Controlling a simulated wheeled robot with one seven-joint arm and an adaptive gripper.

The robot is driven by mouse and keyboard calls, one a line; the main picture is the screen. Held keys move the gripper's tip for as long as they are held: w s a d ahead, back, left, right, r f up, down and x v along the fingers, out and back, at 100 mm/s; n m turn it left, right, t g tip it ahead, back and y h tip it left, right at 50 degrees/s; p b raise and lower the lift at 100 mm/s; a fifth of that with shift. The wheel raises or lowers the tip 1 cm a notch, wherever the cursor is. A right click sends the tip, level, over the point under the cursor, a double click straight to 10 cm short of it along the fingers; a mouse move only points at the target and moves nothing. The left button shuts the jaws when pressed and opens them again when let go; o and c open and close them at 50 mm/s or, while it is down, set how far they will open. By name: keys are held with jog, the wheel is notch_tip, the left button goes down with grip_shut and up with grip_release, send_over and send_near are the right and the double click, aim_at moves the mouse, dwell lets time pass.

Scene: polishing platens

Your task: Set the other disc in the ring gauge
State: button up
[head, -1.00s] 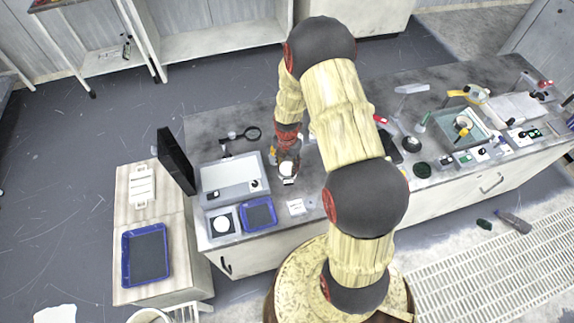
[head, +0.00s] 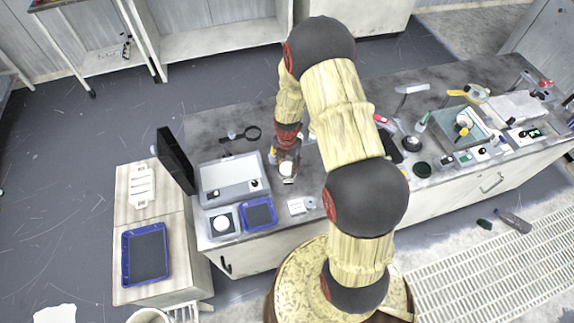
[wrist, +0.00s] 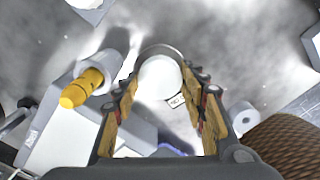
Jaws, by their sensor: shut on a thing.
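My gripper (wrist: 160,105) is shut on a pale round disc (wrist: 160,78), with one finger on each side of it in the wrist view. A grey curved rim (wrist: 158,48) shows around the disc's far edge; I cannot tell whether it is the ring gauge or how the disc sits to it. In the head view the pale disc (head: 287,169) is under my gripper (head: 288,160), near the middle of the bench.
A yellow-tipped grey cylinder (wrist: 88,85) stands close left of my gripper, and a small pale cylinder (wrist: 243,116) is to its right. Bare bench lies behind.

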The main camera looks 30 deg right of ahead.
jog(key=o, duration=1.3)
jog(key=shift+c, duration=0.2)
jog(key=shift+o, duration=0.2)
notch_tip(320, 180, up, 12)
